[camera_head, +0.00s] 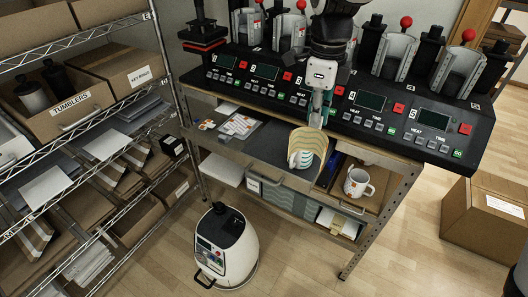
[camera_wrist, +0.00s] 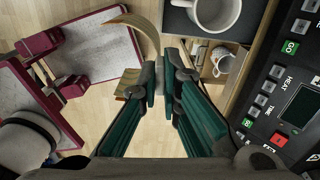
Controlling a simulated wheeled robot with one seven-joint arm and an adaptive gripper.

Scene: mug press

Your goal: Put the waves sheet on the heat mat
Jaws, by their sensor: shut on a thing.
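My gripper (camera_head: 318,112) is shut on the upper edge of the waves sheet (camera_head: 317,143), a curled tan sheet. It hangs at the front edge of the bench. Teal and white wavy bands show at its lower left, though I cannot clearly tell the sheet from a mug behind it. In the wrist view the closed fingers (camera_wrist: 159,82) show, with the sheet's thin curved edge (camera_wrist: 138,24) beyond them. The dark mat on the bench, which looks like the heat mat (camera_head: 268,142), lies left of the sheet. A white mug (camera_wrist: 216,14) stands on a dark surface in the wrist view.
The black press console (camera_head: 330,100) with mug presses runs along the back. Papers (camera_head: 237,125) lie at the bench's left. Another mug (camera_head: 357,183) stands on the lower right shelf. A wire rack (camera_head: 75,140) stands left and a carton (camera_head: 485,215) right.

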